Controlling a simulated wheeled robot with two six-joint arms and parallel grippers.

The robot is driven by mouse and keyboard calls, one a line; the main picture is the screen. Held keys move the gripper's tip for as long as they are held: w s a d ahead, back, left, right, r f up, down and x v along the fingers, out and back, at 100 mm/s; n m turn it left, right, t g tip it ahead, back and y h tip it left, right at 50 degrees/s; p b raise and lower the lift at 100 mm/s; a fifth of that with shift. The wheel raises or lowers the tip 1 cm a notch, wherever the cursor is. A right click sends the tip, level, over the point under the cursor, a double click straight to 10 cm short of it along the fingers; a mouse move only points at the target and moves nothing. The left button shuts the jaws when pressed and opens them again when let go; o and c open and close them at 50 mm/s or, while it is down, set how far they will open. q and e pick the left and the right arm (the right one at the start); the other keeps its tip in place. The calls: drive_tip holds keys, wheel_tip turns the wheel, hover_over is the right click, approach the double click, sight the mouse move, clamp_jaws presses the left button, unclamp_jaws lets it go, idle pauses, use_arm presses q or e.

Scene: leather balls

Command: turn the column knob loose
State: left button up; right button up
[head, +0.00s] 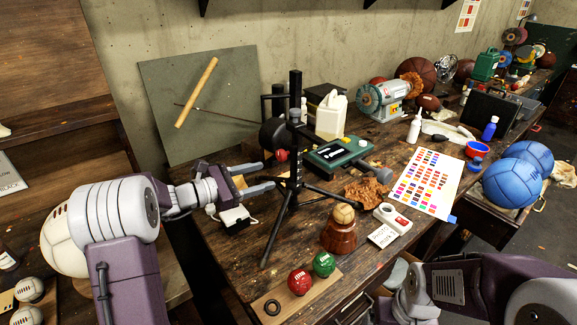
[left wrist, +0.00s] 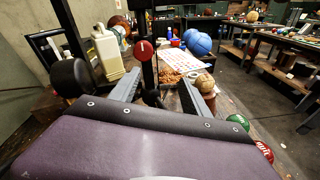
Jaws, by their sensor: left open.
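A black column (head: 295,105) stands on spread tripod legs on the workbench. A red-faced knob (head: 281,155) sits on its side facing my left gripper. In the left wrist view the knob (left wrist: 142,48) shows a white mark on its face and lies ahead, between the lines of the fingers and above them in the picture. My left gripper (head: 272,174) is open and empty, its fingers pointing at the column just short of it. I cannot tell whether a fingertip touches the knob. My right arm shows at the lower right; its fingers are out of view.
A green-topped device (head: 338,153) stands behind the column. A wooden stand with a small ball (head: 344,214), a red ball (head: 299,281) and a green ball (head: 324,264) are near the front edge. A white bottle (head: 330,115) stands behind. A colour chart (head: 428,182) lies to the right.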

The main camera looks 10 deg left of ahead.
sight(279, 155)
use_arm(q)
drive_tip(key=w+d, duration=0.1)
drive_tip(key=w, duration=0.1)
drive_tip(key=w+d+r+t+p, duration=0.1)
drive_tip(key=w+d, duration=0.1)
drive_tip(key=w, duration=0.1)
drive_tip(key=w+d+r+n+t, duration=0.1)
drive_tip(key=w, duration=0.2)
drive_tip(key=shift+d+r+p, duration=0.25)
drive_tip(key=shift+d+p, duration=0.1)
drive_tip(key=shift+p, duration=0.05)
drive_tip(key=shift+c, duration=0.3)
drive_tip(key=shift+s, duration=0.1)
clamp_jaws()
